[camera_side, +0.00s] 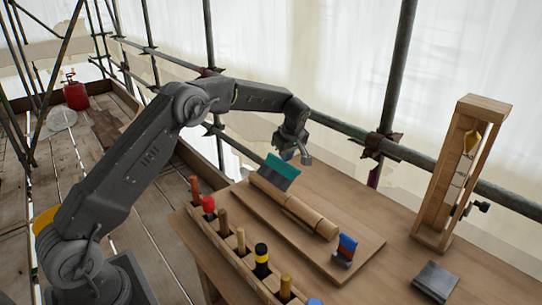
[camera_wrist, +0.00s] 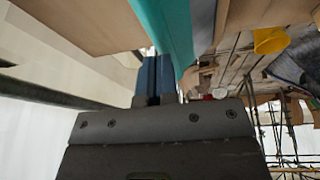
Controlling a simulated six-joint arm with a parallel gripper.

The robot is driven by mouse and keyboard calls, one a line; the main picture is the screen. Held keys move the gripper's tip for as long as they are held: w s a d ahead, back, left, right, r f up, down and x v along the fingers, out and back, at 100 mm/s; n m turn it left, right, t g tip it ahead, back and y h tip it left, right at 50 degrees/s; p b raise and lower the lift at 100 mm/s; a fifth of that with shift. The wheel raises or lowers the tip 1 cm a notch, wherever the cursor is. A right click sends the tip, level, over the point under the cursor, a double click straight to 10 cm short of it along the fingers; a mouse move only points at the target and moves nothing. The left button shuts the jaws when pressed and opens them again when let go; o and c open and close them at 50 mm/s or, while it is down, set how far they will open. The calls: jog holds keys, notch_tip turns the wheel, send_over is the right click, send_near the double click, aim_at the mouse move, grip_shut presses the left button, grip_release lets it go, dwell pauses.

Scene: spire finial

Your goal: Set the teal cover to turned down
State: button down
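The teal cover (camera_side: 282,167) is a flat panel at the far left end of the wooden board, beside the end of a turned wooden roll (camera_side: 292,205). It stands raised, tilted up and back, not lying flat. My gripper (camera_side: 304,159) is just to the right of its upper edge, pointing down. In the wrist view the teal cover (camera_wrist: 168,28) runs close alongside the blue fingers of my gripper (camera_wrist: 157,78). The fingers are close together with a thin dark line between them, and nothing shows held. Whether they touch the cover I cannot tell.
A rack (camera_side: 232,246) of several handled tools lies along the front left. A tall wooden frame (camera_side: 459,175) and a dark block (camera_side: 435,281) stand on the right.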

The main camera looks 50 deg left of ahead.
jog(key=shift+w+f, duration=0.9)
jog(key=shift+f, duration=0.3)
jog(key=shift+w+f, duration=0.9)
jog(key=shift+f, duration=0.25)
jog(key=v, duration=1.4)
jog(key=t, duration=0.1)
send_near(278, 171)
jog(key=shift+n, duration=0.4)
jog(key=w+a+f, duration=0.1)
jog(key=w+f, duration=0.1)
jog(key=f, duration=0.1)
jog(key=w+a+f, duration=0.1)
jog(key=shift+w+a+f, duration=0.2)
jog(key=shift+a+f, duration=0.15)
jog(key=shift+f, duration=0.05)
jog(key=shift+w+f, duration=0.4)
jog(key=shift+f, duration=0.2)
